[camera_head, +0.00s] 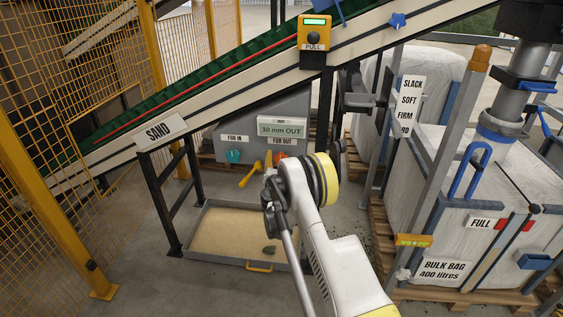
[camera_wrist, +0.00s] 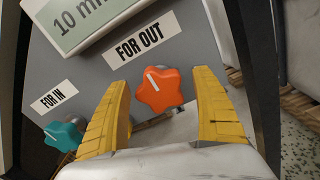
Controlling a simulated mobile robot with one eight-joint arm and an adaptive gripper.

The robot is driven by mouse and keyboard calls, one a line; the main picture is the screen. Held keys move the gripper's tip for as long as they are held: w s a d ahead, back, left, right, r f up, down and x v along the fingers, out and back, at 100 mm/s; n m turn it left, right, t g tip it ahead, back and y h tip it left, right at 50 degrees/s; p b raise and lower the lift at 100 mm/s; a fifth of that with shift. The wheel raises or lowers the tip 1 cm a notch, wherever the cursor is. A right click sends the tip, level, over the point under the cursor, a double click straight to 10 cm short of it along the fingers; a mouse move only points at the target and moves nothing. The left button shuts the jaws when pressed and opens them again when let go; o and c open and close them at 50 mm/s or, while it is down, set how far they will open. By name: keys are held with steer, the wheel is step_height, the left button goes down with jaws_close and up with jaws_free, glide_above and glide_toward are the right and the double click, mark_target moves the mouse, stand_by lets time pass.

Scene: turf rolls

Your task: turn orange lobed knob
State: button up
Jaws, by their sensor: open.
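The orange lobed knob (camera_wrist: 160,89) sits on the grey panel under the FOR OUT label (camera_wrist: 142,43), with a white mark on its upper left. My gripper (camera_wrist: 165,100) is open, its two yellow fingers on either side of the knob in the wrist view. I cannot tell whether either finger touches it. In the head view the knob (camera_head: 281,155) shows as a small orange patch just above my arm. The gripper's yellow fingers (camera_head: 257,170) show there in front of the grey box.
A teal knob (camera_wrist: 64,135) under the FOR IN label is at the lower left. A display (camera_head: 282,127) reads 10 mm OUT. A sand tray (camera_head: 225,262) lies below, the conveyor (camera_head: 220,80) runs above, and a bulk bag frame (camera_head: 440,170) stands right.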

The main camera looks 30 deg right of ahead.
steer(key=shift+w+d, duration=0.2)
steer(key=shift+w, duration=0.15)
steer(key=c, duration=1.2)
